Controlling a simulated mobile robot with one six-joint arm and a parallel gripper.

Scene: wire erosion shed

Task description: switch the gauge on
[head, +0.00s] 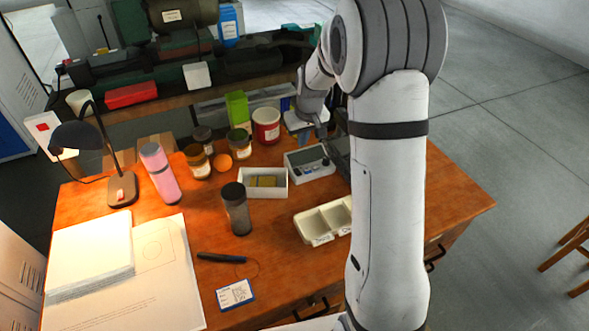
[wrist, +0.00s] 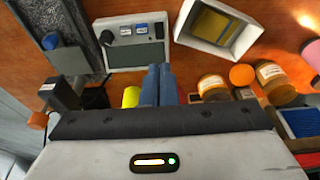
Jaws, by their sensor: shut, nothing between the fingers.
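The gauge (head: 310,163) is a pale grey box with a dark display, standing on the wooden table beside my arm. Which way the switches are set is too small to tell. My gripper (wrist: 158,69) has its blue fingers shut together with nothing between them. The fingertips appear just beside the gauge's display edge in the wrist view. In the head view my gripper (head: 304,138) hangs at the gauge's back edge; contact cannot be told.
A white box with a yellow block (head: 262,182) stands left of the gauge. A cream divided tray (head: 322,220) lies in front.

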